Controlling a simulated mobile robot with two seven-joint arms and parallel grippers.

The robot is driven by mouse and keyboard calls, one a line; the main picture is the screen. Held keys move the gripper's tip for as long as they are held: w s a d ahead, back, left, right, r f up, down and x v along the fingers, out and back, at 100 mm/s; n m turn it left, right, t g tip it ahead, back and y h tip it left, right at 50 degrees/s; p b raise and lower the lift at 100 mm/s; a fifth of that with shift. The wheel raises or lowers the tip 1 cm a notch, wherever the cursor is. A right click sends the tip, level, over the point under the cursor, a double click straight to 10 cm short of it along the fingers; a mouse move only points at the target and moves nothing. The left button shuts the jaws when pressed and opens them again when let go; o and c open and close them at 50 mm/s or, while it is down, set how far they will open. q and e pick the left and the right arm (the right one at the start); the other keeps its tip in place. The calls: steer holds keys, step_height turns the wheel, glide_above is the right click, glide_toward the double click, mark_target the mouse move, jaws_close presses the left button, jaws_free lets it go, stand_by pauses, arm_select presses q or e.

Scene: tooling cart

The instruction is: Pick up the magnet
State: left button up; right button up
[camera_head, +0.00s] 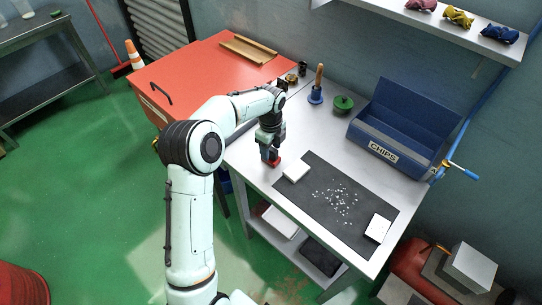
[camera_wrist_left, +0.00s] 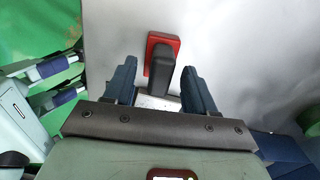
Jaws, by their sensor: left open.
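The magnet (camera_head: 275,162) has a flat red base and a dark upright handle, and stands on the left part of the grey bench top. It also shows in the left wrist view (camera_wrist_left: 160,72), with the handle rising toward the camera. My left gripper (camera_head: 267,156) is over the magnet. In the left wrist view its two blue fingers (camera_wrist_left: 159,76) are open, one on each side of the dark handle, with a gap on both sides. In the head view the gripper hides much of the magnet.
A dark mat (camera_head: 335,221) with light chips lies right of the magnet, with white pads (camera_head: 296,171) (camera_head: 378,228) at its ends. Behind stand a blue CHIPS bin (camera_head: 403,129), a green round object (camera_head: 343,104) and a wooden-handled tool (camera_head: 318,84). A red cabinet (camera_head: 195,72) adjoins at left.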

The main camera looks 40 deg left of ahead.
mark_target(271, 148)
arm_select(q)
steer(key=shift+f, duration=0.5)
jaws_close()
steer(key=shift+r, duration=0.1)
step_height(271, 148, up, 20)
steer(key=p, duration=0.3)
arm_select(e)
steer(key=w+r, duration=0.4)
steer(key=shift+w+t, duration=0.3)
steer(key=shift+r, duration=0.1)
